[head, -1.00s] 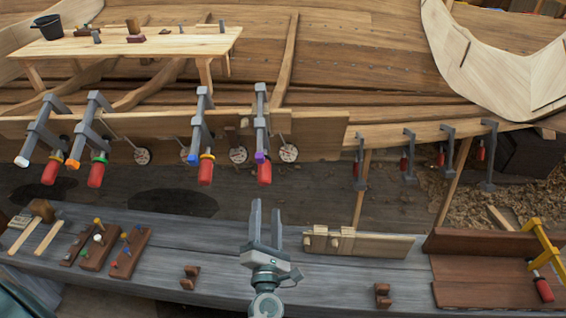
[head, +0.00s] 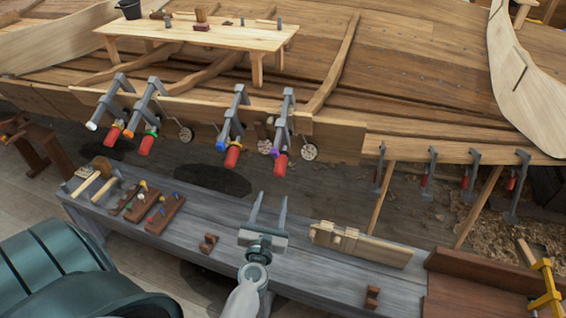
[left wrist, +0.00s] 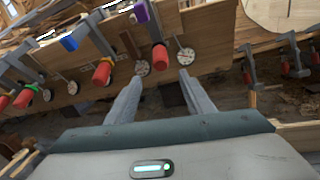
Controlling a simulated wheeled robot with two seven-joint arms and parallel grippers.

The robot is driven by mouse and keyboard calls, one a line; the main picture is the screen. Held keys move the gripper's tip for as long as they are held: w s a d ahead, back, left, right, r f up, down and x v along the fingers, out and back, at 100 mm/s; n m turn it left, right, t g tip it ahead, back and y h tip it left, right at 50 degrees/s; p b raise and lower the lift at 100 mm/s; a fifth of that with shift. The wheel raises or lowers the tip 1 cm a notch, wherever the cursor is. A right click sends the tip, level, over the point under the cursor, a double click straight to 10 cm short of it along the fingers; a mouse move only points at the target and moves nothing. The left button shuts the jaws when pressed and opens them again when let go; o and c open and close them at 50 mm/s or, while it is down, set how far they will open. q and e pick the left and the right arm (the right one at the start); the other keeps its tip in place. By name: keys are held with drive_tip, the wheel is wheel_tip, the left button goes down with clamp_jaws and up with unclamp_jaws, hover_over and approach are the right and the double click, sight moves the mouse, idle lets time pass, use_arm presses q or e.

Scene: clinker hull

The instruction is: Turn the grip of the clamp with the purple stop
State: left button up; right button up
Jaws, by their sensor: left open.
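The clamp with the purple stop (head: 276,153) is the rightmost of the row of grey clamps on the hull's lower plank. Its red grip (head: 281,165) hangs below the bar. In the left wrist view the purple stop (left wrist: 141,12) is at the top and the red grip (left wrist: 159,57) shows just beyond and between my fingertips. My left gripper (head: 270,204) is open and empty, over the grey workbench, apart from the clamp and short of it. The same gripper (left wrist: 161,82) shows its two spread fingers in the wrist view. My right gripper is not in view.
A clamp with a blue stop (head: 221,139) hangs close to the left, with clamps with orange and white stops further left. The grey workbench (head: 200,257) carries wooden blocks, tool racks and a pale jig (head: 362,246). Smaller clamps hang at right.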

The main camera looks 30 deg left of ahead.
sight(282, 163)
use_arm(q)
drive_tip(key=shift+w, duration=0.1)
drive_tip(key=p+x, duration=0.2)
drive_tip(key=x, duration=1.5)
drive_tip(key=shift+w, duration=0.1)
drive_tip(key=c, duration=1)
